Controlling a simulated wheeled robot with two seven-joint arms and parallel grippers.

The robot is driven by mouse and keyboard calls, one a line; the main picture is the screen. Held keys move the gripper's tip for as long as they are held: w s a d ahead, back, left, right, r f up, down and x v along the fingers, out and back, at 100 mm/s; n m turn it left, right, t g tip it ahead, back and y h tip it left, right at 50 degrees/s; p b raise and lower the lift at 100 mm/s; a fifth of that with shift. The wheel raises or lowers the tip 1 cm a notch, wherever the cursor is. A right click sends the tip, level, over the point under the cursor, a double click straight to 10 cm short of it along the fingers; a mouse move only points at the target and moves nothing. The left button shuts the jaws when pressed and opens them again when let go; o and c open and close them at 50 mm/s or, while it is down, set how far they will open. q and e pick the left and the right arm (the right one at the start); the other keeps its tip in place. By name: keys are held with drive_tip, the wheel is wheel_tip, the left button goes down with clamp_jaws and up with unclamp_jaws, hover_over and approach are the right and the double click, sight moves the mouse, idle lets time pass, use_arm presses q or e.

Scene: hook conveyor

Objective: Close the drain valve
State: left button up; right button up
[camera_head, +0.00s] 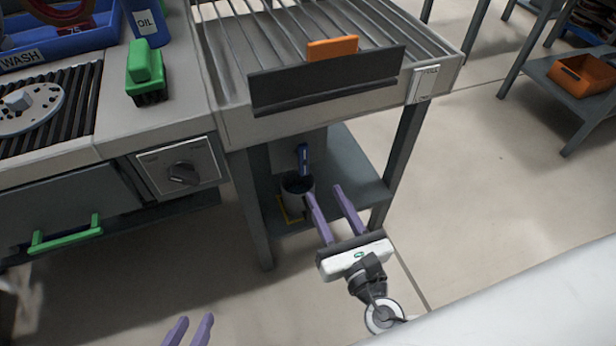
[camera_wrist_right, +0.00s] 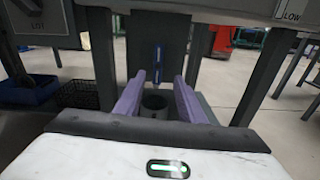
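The drain valve's blue lever (camera_head: 303,158) stands upright on a grey panel under the slatted draining rack. It also shows upright in the right wrist view (camera_wrist_right: 157,60), beyond my fingertips. A dark, open-topped container (camera_head: 297,187) stands below the lever on the lower shelf; it shows between my fingers in the wrist view (camera_wrist_right: 155,104). My right gripper (camera_head: 324,192) is open and empty, pointing toward the valve from the front, apart from the lever. My left gripper (camera_head: 196,319) is open and empty at the bottom edge of the head view, mostly out of frame.
The rack's grey legs (camera_head: 402,150) stand on both sides of the valve. The rack's front plate (camera_head: 325,82) overhangs it. A knob panel (camera_head: 181,170) and a green handle (camera_head: 66,235) are at left. The floor in front is clear.

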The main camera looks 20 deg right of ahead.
sight(305, 159)
drive_tip(key=shift+n, duration=0.5)
drive_tip(key=w, duration=1)
drive_tip(key=shift+w+a+r+b, duration=0.2)
drive_tip(key=shift+w+a+b, duration=0.1)
drive_tip(key=shift+b, duration=0.1)
drive_tip(key=shift+s, duration=0.1)
clamp_jaws()
